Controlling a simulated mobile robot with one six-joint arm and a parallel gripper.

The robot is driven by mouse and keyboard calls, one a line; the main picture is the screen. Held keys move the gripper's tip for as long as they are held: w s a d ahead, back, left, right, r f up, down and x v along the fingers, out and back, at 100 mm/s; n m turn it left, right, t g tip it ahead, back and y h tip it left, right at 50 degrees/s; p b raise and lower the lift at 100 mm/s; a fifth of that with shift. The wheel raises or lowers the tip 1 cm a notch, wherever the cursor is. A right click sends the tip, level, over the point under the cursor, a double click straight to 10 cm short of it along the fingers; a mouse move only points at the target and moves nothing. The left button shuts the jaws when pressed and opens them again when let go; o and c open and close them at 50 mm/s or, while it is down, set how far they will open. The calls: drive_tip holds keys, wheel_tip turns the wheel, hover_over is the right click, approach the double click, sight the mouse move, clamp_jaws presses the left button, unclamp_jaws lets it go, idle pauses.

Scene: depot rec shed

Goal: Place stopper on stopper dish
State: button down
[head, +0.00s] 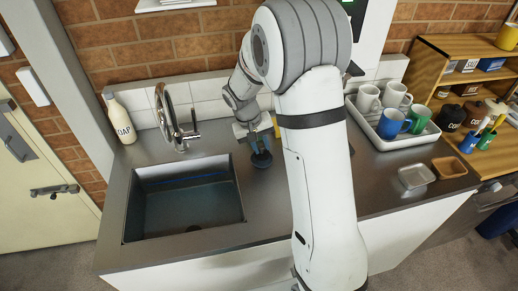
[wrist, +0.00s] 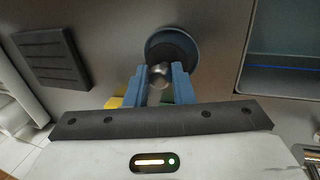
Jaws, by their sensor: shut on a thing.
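My gripper (head: 256,144) points down at the counter just right of the sink. In the wrist view its two blue fingers (wrist: 160,82) are shut on the silver knob of the stopper (wrist: 160,70), which has a dark round body. The stopper dish (wrist: 171,32) is a round blue dish directly beyond the fingertips. The stopper's dark body appears inside the dish's rim; I cannot tell whether it rests on the dish or hangs just above it. In the head view the fingers and my arm hide most of both.
The open sink (head: 185,205) with its tap (head: 170,120) is to the left. A soap bottle (head: 120,120) stands behind it. A white tray (head: 420,137) of mugs is at the right. A black ribbed pad (wrist: 50,58) lies on the counter. Something yellow (wrist: 115,102) shows behind the fingers.

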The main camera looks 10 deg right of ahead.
drive_tip(key=shift+f, duration=1)
drive_tip(key=shift+f, duration=0.1)
drive_tip(key=c, duration=1.7)
unclamp_jaws()
drive_tip(key=shift+f, duration=0.15)
drive_tip(key=o, duration=0.5)
drive_tip(key=shift+c, duration=0.2)
drive_tip(key=b+v, duration=0.1)
drive_tip(key=v, duration=1.1)
drive_tip(key=s+d+r+t+y, duration=0.1)
drive_tip(key=s+r, duration=0.1)
drive_tip(key=s, duration=1)
drive_tip(key=s+d+r+t+y, duration=0.2)
drive_tip(key=s+r, duration=0.1)
drive_tip(key=s, duration=0.9)
drive_tip(key=shift+s+d, duration=0.25)
drive_tip(key=shift+s, duration=0.15)
drive_tip(key=shift+r, duration=0.2)
